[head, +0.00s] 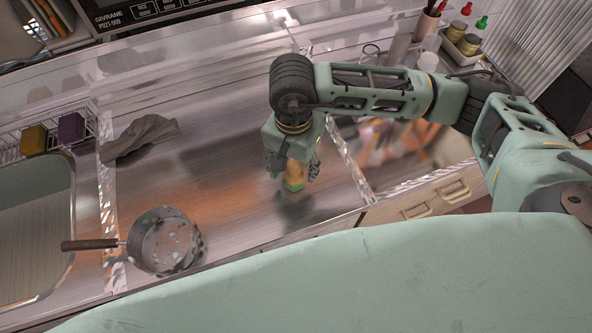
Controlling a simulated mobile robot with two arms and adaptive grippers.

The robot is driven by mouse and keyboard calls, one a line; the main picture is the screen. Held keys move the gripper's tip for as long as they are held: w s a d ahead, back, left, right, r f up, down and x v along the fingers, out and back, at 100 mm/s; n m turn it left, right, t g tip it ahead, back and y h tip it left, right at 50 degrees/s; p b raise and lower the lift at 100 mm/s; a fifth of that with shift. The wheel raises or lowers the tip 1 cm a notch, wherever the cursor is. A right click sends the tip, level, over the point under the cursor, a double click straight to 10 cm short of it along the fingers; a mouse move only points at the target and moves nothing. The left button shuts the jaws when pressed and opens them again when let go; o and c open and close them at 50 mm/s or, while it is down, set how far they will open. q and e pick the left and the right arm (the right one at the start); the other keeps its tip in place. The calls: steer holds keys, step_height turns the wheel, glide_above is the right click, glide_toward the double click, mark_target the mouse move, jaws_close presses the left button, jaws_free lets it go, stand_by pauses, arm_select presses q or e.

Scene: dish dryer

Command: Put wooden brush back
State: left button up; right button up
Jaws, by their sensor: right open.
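My right gripper (292,168) points down over the middle of the steel counter, with its fingers apart. A small yellow-green and tan object (294,183) shows between and just below the fingertips. It may be the wooden brush, but the gripper covers its upper part and I cannot tell for sure. I cannot tell whether the fingers touch it. My left gripper is not in view.
A pan (166,242) with a wooden handle stands at the front left, beside the sink (38,225). A grey cloth (142,136) lies behind it. A wire rack (14,152) holds two sponges. A tray (459,52) with small jars stands at the back right. The counter between cloth and gripper is clear.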

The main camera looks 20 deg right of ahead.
step_height(320, 180, up, 9)
steer(key=shift+w+b, duration=0.1)
steer(key=shift+b, duration=0.65)
